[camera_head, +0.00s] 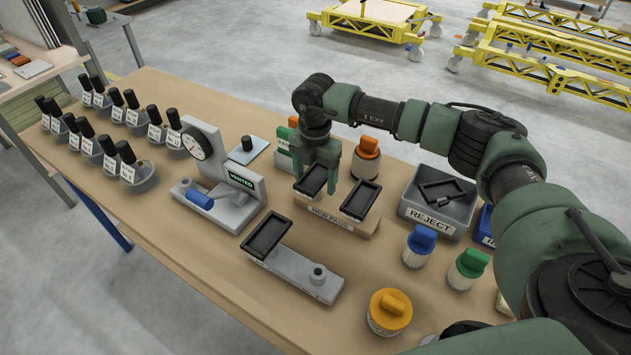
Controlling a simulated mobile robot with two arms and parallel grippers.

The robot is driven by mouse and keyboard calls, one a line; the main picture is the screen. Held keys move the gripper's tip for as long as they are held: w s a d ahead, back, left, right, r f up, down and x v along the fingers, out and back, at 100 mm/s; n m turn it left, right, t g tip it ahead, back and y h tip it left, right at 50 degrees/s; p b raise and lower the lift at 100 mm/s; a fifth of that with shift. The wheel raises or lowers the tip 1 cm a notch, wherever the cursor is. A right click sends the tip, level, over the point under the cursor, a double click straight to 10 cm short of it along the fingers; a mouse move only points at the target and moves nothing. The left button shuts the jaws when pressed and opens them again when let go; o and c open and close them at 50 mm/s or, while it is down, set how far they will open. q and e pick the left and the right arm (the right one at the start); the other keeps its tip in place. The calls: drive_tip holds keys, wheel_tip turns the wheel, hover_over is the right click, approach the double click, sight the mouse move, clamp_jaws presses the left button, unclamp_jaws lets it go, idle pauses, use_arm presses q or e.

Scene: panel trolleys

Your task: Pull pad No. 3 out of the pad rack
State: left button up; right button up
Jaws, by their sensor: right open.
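The pad rack is a tan block labelled NEW PADS (330,219), standing on the bench. Two black rectangular pads show in it, a left pad (311,182) and a right pad (359,200). No numbers can be read on them, so I cannot tell which is No. 3. My right gripper (317,172) points down over the left pad with its green fingers apart, one toward each side of it. I cannot tell whether the fingers touch the pad. My left gripper is out of view.
A grey fixture (305,276) holding a black pad (267,236) stands in front. A grey REJECT bin (438,214) with black pieces is to the right. A dial gauge stand (222,205) is left. Colour-capped jars, including a yellow one (389,312), stand nearby.

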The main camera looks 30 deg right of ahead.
sight(315, 175)
drive_tip(key=c, duration=0.9)
clamp_jaws()
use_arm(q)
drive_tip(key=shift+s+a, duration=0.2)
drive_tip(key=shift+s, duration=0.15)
use_arm(e)
drive_tip(key=shift+r, duration=0.1)
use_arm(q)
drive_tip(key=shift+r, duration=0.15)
use_arm(e)
drive_tip(key=shift+w+r, duration=0.1)
use_arm(q)
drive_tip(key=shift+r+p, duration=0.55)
drive_tip(key=shift+p, duration=0.15)
use_arm(e)
drive_tip(key=shift+r, duration=0.85)
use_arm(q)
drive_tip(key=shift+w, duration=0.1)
use_arm(e)
drive_tip(key=shift+r, duration=0.1)
drive_tip(key=shift+r, duration=0.2)
drive_tip(key=shift+r+p, duration=2.45)
drive_tip(key=shift+r, duration=0.95)
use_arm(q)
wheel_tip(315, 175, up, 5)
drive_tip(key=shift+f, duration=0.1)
